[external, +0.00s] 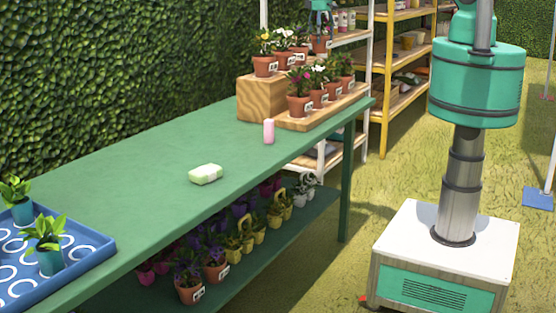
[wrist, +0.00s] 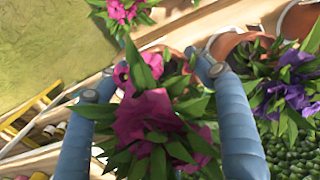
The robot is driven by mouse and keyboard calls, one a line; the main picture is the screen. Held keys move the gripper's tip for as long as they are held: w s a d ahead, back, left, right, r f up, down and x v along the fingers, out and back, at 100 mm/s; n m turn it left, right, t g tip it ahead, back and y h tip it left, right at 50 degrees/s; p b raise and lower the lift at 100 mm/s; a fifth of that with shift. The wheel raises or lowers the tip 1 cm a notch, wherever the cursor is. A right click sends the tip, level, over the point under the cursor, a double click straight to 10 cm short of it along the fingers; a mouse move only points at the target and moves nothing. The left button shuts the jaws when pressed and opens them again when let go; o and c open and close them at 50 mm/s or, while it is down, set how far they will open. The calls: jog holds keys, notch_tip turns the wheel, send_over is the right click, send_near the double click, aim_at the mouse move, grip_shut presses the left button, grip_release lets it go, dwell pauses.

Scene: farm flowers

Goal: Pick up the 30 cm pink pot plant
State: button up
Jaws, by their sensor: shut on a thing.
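The pink-flowered pot plant (wrist: 150,115) fills the middle of the wrist view, its magenta blooms and green leaves between my two blue fingers. My gripper (wrist: 150,80) is shut on this plant, with one finger on each side; the leaves hide most of the contact and the pot. In the external view my gripper (external: 320,10) is at the top edge, over a terracotta pot (external: 320,44) at the right end of the back row. Its label is too small to read. Another pink-flowered pot (external: 298,104) stands at the left of the front row.
The back row stands on a wooden block (external: 262,101), the front row on a lower wooden board (external: 300,122). Purple flowers (wrist: 290,85) crowd the right finger's side. The green table (external: 140,180) is mostly clear, with a pink bottle (external: 269,132) and a sponge (external: 206,175).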

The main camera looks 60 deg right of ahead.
jog(key=s+a+r, duration=0.1)
jog(key=s+a, duration=0.2)
jog(key=s, duration=0.7)
jog(key=shift+s, duration=0.4)
dwell(0.4)
